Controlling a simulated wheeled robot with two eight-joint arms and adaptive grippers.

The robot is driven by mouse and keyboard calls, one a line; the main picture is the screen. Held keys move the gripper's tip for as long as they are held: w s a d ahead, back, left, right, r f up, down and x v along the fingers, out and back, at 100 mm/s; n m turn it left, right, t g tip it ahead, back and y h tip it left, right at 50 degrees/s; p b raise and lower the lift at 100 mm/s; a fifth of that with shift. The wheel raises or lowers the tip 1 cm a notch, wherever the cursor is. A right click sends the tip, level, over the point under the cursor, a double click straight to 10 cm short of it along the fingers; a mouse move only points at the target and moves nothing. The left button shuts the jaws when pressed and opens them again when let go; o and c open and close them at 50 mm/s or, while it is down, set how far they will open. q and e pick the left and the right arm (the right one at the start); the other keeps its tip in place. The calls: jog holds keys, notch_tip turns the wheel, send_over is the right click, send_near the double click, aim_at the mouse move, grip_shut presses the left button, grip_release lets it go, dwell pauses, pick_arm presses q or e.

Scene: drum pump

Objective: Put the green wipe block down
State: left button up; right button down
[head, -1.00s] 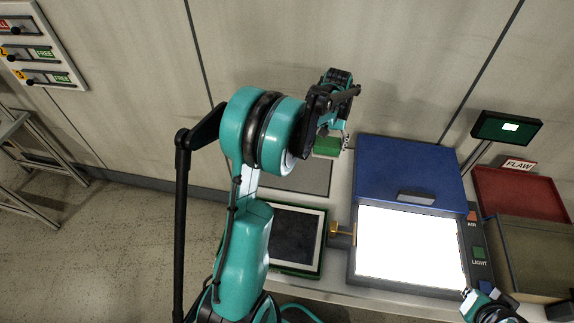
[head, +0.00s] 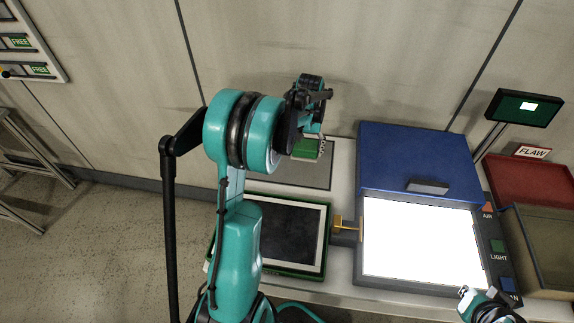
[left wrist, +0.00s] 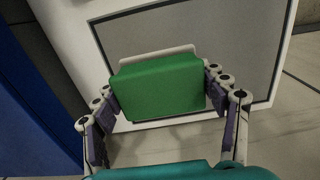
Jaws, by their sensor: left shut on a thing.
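The green wipe block (left wrist: 158,86) is between the fingers of my left gripper (left wrist: 160,100), which is shut on it. In the head view the block (head: 306,148) shows below my left gripper (head: 312,140), over the grey panel (head: 318,175) at the back of the table. A pale edge shows behind the block in the left wrist view. I cannot tell whether the block touches the panel. My right gripper (head: 466,293) is at the bottom right, in front of the lit screen; its fingers are too small to read.
A green-framed dark tray (head: 290,236) lies in front of the grey panel. The blue-lidded light box (head: 420,165) with its bright screen (head: 420,243) stands to the right. A red tray (head: 525,180) with a FLAW sign and a small monitor (head: 523,107) are further right.

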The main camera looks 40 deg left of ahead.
pick_arm(q)
jog(key=b, duration=0.2)
send_over(287, 167)
notch_tip(287, 167, down, 4)
jog(key=shift+f+b, duration=0.8)
jog(key=shift+f, duration=1.05)
jog(key=shift+f, duration=0.2)
jog(key=o, duration=1.4)
jog(key=shift+w, duration=0.1)
jog(key=shift+o, duration=0.2)
